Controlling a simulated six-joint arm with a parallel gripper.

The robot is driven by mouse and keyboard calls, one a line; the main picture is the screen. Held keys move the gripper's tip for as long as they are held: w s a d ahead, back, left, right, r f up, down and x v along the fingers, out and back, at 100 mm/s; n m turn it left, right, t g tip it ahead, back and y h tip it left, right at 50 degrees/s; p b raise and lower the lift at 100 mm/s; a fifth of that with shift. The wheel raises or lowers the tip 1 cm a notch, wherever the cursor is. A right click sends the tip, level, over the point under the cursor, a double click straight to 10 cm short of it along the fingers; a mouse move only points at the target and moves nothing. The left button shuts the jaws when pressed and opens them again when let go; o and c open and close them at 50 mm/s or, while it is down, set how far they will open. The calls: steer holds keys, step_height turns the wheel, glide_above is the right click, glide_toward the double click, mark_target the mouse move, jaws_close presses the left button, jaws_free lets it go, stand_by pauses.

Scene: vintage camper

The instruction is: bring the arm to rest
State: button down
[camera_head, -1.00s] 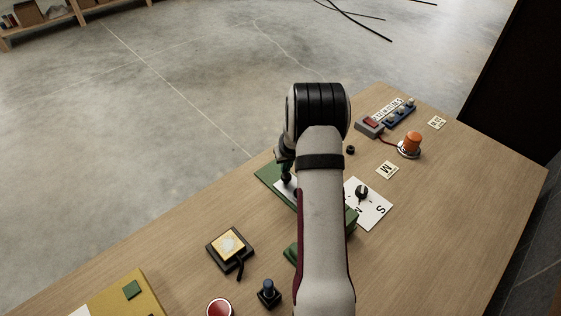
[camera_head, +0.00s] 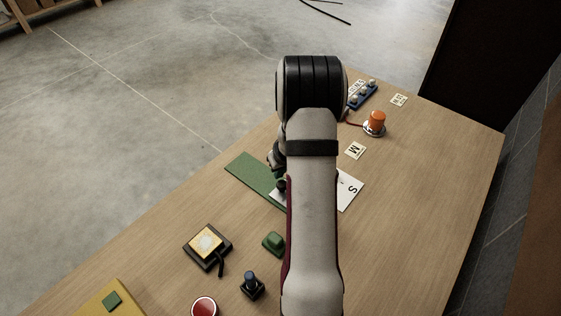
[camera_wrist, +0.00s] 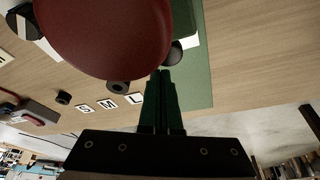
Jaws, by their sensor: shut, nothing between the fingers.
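My arm rises from the bottom of the head view and reaches over the wooden table (camera_head: 420,200). It hides part of a green board (camera_head: 249,171) and a white card (camera_head: 350,190). My gripper is mostly hidden behind the arm in the head view. In the wrist view my gripper (camera_wrist: 164,76) points away from the camera, its two dark green fingers together with nothing between them. The green board (camera_wrist: 200,90) lies behind the fingers there.
An orange knob (camera_head: 375,122), a blue strip (camera_head: 363,96) and letter cards stand to the right of the arm. The table's right front is clear.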

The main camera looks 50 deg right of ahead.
steer(key=shift+w+d, duration=0.25)
steer(key=shift+w, duration=0.25)
steer(key=shift+w+d, duration=0.25)
steer(key=shift+w, duration=0.25)
steer(key=shift+w+d+r, duration=0.1)
steer(key=shift+r, duration=0.85)
steer(key=v, duration=0.8)
steer(key=s+a+r+g+y, duration=0.1)
steer(key=a+r, duration=0.3)
steer(key=a, duration=0.7)
steer(key=s+a+r+y, duration=0.15)
steer(key=a+r, duration=0.25)
steer(key=a, duration=0.8)
steer(key=s+a+g, duration=0.2)
steer(key=s+a, duration=1.1)
steer(key=s, duration=0.3)
steer(key=shift+s+a+r+g+y, duration=0.15)
steer(key=shift+s+r+g+y, duration=0.15)
steer(key=shift+r+y, duration=0.15)
